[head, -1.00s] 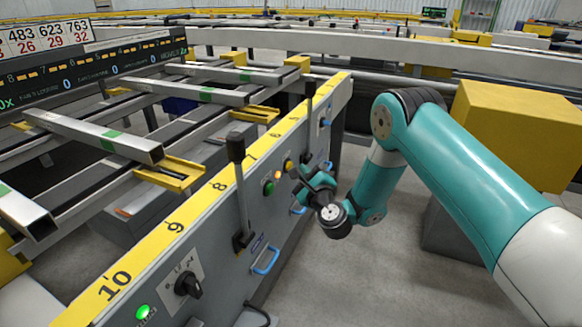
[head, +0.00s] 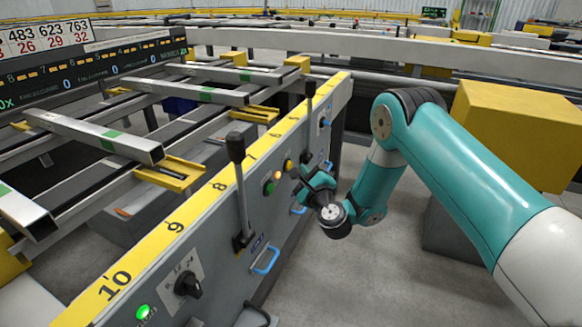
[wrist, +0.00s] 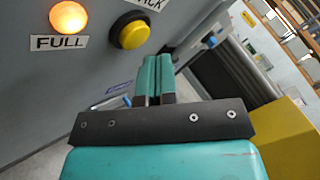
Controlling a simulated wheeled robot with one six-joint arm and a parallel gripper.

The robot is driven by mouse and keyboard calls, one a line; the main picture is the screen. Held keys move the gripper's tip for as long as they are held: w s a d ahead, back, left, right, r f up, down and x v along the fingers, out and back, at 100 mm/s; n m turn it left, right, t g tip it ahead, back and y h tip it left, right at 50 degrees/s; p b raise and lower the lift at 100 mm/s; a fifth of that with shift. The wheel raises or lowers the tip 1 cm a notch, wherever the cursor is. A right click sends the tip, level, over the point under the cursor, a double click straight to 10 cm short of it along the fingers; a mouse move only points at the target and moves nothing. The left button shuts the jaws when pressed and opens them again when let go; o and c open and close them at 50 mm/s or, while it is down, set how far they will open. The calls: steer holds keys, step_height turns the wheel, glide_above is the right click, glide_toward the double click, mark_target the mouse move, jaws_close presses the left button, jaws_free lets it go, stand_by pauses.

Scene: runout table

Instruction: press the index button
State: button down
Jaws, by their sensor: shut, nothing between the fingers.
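No button label reading "index" can be made out in either view. A green button (head: 268,187) and a yellow button (head: 288,165) sit on the grey side panel in the head view. The yellow button (wrist: 130,31) is large in the wrist view, under a partly cut-off label. My gripper (head: 303,177) is close to the panel, beside these buttons. In the wrist view my gripper (wrist: 154,62) has its two teal fingers shut together with nothing between them. Its tips are below and right of the yellow button; I see no contact with it.
A lit orange lamp (wrist: 68,17) marked FULL is left of the yellow button. A black-knobbed lever (head: 238,185), a rotary switch (head: 187,284) and a blue handle (head: 266,260) stand out from the panel. A yellow box (head: 515,130) is at right. Floor beside the panel is clear.

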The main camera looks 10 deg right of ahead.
steer(key=shift+w+a+r+p, duration=0.1)
steer(key=shift+w+r+p, duration=0.05)
steer(key=shift+p, duration=1.1)
steer(key=shift+w+a+p, duration=0.1)
steer(key=shift+a+p, duration=0.1)
steer(key=shift+p, duration=2.25)
steer(key=shift+f+b, duration=0.3)
steer(key=shift+b, duration=0.65)
steer(key=b, duration=0.4)
steer(key=shift+s+d, duration=0.2)
steer(key=shift+d, duration=0.1)
steer(key=shift+r, duration=0.2)
steer(key=shift+d+f+b, duration=0.1)
steer(key=shift+f+b, duration=0.05)
steer(key=shift+b, duration=0.3)
steer(key=b, duration=0.2)
steer(key=shift+s+d+f+b, duration=0.1)
steer(key=shift+s+d+b, duration=0.05)
steer(key=shift+d+b, duration=0.2)
